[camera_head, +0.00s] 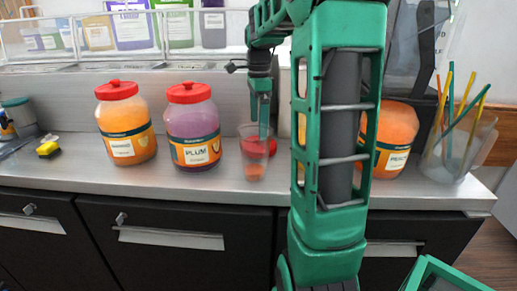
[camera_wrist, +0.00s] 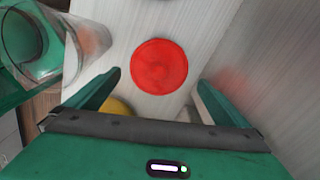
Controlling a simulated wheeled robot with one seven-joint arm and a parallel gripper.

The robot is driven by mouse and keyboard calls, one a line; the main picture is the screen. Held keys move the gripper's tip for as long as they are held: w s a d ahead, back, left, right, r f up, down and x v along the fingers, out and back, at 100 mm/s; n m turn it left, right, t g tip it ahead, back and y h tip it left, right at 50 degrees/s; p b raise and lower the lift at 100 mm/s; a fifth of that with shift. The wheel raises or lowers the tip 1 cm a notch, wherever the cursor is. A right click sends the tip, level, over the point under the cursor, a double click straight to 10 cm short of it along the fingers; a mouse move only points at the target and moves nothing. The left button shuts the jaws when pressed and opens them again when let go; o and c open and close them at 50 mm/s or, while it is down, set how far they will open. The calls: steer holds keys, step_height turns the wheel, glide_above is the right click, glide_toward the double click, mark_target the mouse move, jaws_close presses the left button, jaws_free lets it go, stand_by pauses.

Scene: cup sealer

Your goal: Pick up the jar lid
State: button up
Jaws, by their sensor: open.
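A round red jar lid (camera_wrist: 159,66) shows in the wrist view, lying flat on the pale metal counter (camera_wrist: 215,28). In the head view the red lid (camera_head: 270,147) is partly hidden behind a clear cup and my gripper. My gripper (camera_wrist: 159,79) is open and empty, with one finger on each side of the lid in the wrist view. In the head view my gripper (camera_head: 264,122) points down close to the lid, just behind or beside the cup. I cannot tell the exact height gap.
The clear cup (camera_head: 253,168) stands close in front of the lid; a clear cup also fills the wrist view's upper left (camera_wrist: 30,42). Red-lidded jars, one orange (camera_head: 125,137) and one plum (camera_head: 192,140), stand left. Another orange jar (camera_head: 397,128) and a straw holder (camera_head: 457,150) stand right.

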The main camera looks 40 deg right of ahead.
steer(key=shift+s+d+f, duration=0.1)
steer(key=shift+f, duration=3.75)
steer(key=shift+c, duration=0.6)
steer(key=c, duration=0.6)
